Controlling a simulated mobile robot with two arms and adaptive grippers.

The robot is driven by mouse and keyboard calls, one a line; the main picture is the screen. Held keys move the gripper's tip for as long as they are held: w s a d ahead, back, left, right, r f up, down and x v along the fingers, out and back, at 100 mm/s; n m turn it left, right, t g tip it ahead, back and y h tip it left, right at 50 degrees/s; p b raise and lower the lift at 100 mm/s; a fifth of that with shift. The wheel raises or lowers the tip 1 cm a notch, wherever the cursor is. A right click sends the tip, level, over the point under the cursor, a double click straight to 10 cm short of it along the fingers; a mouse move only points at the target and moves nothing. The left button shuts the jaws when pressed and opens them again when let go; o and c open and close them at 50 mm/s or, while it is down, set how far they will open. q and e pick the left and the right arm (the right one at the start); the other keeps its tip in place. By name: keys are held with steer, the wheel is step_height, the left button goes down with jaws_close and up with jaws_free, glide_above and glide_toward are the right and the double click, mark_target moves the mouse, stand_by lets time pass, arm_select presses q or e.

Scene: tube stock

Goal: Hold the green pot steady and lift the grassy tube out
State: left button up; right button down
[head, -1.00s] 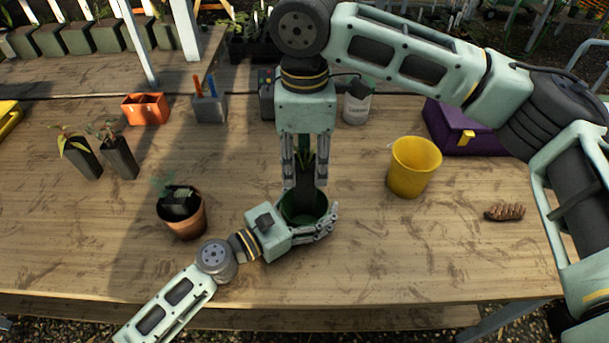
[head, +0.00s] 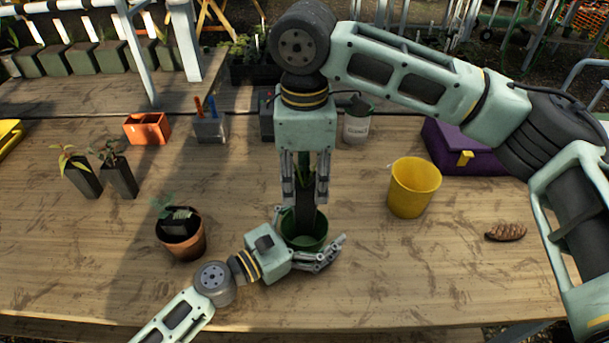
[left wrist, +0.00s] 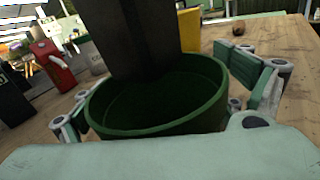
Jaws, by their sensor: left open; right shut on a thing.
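The green pot (head: 303,240) stands on the table and shows close up in the left wrist view (left wrist: 165,125). My left gripper (head: 300,238) is open, its fingers spread on either side of the pot and apart from the wall at the right. My right gripper (head: 305,197) is above the pot, pointing down, shut on the dark grassy tube (head: 306,215). The tube is upright, its lower end at the pot's mouth; it also shows in the left wrist view (left wrist: 130,35), hiding part of the far rim. Its grass is mostly hidden between the right fingers.
A terracotta pot (head: 187,245) with a plant stands left of my left gripper. A yellow bucket (head: 414,188), a purple box (head: 455,150) and a brown cone-like thing (head: 506,232) are to the right. The table's front is mostly clear.

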arm_select(q)
steer(key=v, duration=1.2)
